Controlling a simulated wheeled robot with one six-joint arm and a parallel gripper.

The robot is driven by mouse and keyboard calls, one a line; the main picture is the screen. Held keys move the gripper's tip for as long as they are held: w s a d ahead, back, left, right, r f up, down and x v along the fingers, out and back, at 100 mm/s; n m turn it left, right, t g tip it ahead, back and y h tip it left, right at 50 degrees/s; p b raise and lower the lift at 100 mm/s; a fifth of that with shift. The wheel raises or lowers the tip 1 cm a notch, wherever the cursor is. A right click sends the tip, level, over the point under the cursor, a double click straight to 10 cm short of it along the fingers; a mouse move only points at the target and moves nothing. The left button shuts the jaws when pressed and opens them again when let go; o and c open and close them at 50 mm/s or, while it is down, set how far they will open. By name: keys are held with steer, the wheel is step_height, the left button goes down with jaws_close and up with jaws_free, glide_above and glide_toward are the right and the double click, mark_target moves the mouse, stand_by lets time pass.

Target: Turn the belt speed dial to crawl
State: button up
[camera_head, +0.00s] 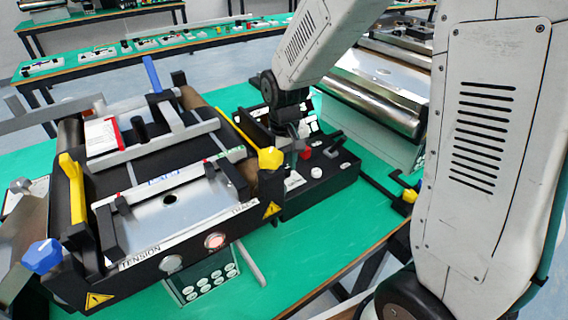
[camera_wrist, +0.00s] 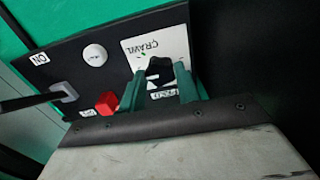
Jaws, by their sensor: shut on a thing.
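The belt speed dial (camera_wrist: 159,70) is a small black knob on a white plate, with CRAWL printed on one side and another label, partly hidden, on the opposite side. My gripper (camera_wrist: 164,80) has its two green fingers shut on the dial, one on each side. Which mark the dial points to is not clear. In the head view my gripper (camera_head: 289,132) reaches down to the black control box (camera_head: 335,178) beside the conveyor, and the dial is hidden there.
On the box, a white button (camera_wrist: 95,55), a red button (camera_wrist: 107,103) and a grey-tipped lever (camera_wrist: 64,92) sit near the dial. The conveyor (camera_head: 165,205), with yellow and blue knobs, stands left of the box. A second metal conveyor (camera_head: 375,95) lies behind.

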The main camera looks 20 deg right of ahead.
steer(key=shift+m, duration=1.3)
steer(key=o, duration=1)
steer(key=shift+c, duration=0.2)
steer(key=shift+r, duration=3.9)
